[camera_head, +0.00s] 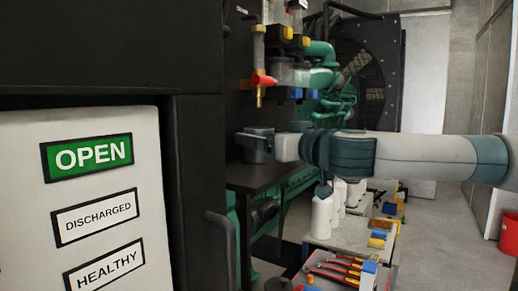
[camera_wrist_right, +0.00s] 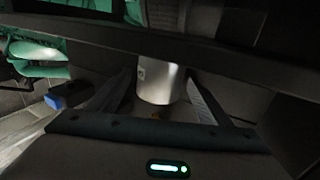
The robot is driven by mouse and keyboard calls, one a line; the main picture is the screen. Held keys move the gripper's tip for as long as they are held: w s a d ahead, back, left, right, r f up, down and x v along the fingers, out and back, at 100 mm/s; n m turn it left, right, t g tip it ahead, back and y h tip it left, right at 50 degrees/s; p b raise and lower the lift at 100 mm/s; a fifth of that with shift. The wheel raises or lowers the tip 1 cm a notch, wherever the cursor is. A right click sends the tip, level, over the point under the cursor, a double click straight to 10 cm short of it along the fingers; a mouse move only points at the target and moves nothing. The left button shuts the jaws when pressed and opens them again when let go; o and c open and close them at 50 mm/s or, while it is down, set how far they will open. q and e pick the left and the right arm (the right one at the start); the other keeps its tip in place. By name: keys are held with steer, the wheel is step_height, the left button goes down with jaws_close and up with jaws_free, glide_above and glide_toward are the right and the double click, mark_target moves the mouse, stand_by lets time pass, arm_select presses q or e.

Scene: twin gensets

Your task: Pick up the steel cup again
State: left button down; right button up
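The steel cup (camera_head: 257,153) is a small grey cylinder above or on the dark shelf at the middle of the head view. I cannot tell whether its base touches the shelf. My right gripper (camera_head: 262,136) reaches it from the right, level, with a finger along the cup's upper part. In the right wrist view the cup (camera_wrist_right: 161,84) stands between the two fingers of the right gripper (camera_wrist_right: 160,88). The fingers are spread to either side, with no clear grip on the cup. My left gripper is not in view.
The dark shelf (camera_head: 258,178) lies under the cup. A red-handled valve (camera_head: 262,80) hangs just above it. A dark cabinet with a white label panel (camera_head: 100,220) fills the left.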

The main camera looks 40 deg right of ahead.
steer(key=c, duration=1.2)
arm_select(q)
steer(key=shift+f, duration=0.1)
arm_select(e)
steer(key=shift+o, duration=0.2)
steer(key=shift+r, duration=0.15)
